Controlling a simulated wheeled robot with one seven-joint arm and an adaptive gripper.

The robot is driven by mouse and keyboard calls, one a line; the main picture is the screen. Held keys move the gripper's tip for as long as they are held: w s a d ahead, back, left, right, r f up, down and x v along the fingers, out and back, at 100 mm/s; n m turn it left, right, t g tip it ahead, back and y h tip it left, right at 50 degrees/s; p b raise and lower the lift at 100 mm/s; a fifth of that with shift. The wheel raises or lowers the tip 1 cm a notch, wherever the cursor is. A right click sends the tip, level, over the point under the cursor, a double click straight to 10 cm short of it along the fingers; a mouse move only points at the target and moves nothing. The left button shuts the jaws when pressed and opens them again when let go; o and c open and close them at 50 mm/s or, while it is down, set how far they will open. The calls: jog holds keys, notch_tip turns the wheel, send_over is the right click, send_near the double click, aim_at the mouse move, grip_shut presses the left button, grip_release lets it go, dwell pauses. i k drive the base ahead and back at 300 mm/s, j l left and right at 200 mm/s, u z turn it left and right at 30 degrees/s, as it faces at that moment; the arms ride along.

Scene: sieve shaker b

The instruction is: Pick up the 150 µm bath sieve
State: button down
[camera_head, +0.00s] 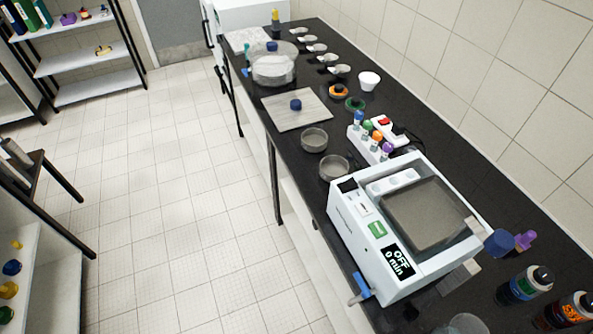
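Two round grey sieve-like dishes stand on the black bench: one (314,140) beside the square pale board, the other (334,169) just behind the white machine. I cannot read a mesh size on either. The white machine (360,240) has a display reading "OFF 0 min" and a grey rectangular basin or tray (424,212) in its top; I cannot make out a sieve inside it. A round clear vessel (273,70) stands farther back; its contents are unclear. I cannot tell which item is the 150 µm bath sieve. My gripper is not in view.
The black bench (455,170) runs along the tiled wall. A rack of colour-capped bottles (370,142) stands behind the machine, and dark bottles (525,284) stand at front right. Several small dishes line the back. The tiled floor (180,200) left of the bench is clear.

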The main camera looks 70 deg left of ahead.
aim_at(332, 167)
jog(key=u, duration=2.25)
jog(key=j+z, duration=0.1)
jog(key=z, duration=0.3)
jog(key=i+j+z, duration=0.15)
jog(key=z, duration=0.3)
jog(key=j+z, duration=0.15)
jog(key=z, duration=0.25)
jog(key=j+z, duration=0.4)
jog(key=j, duration=0.7)
jog(key=j+z, duration=0.35)
jog(key=j, duration=0.8)
jog(key=i+l, duration=0.1)
jog(key=i, duration=0.15)
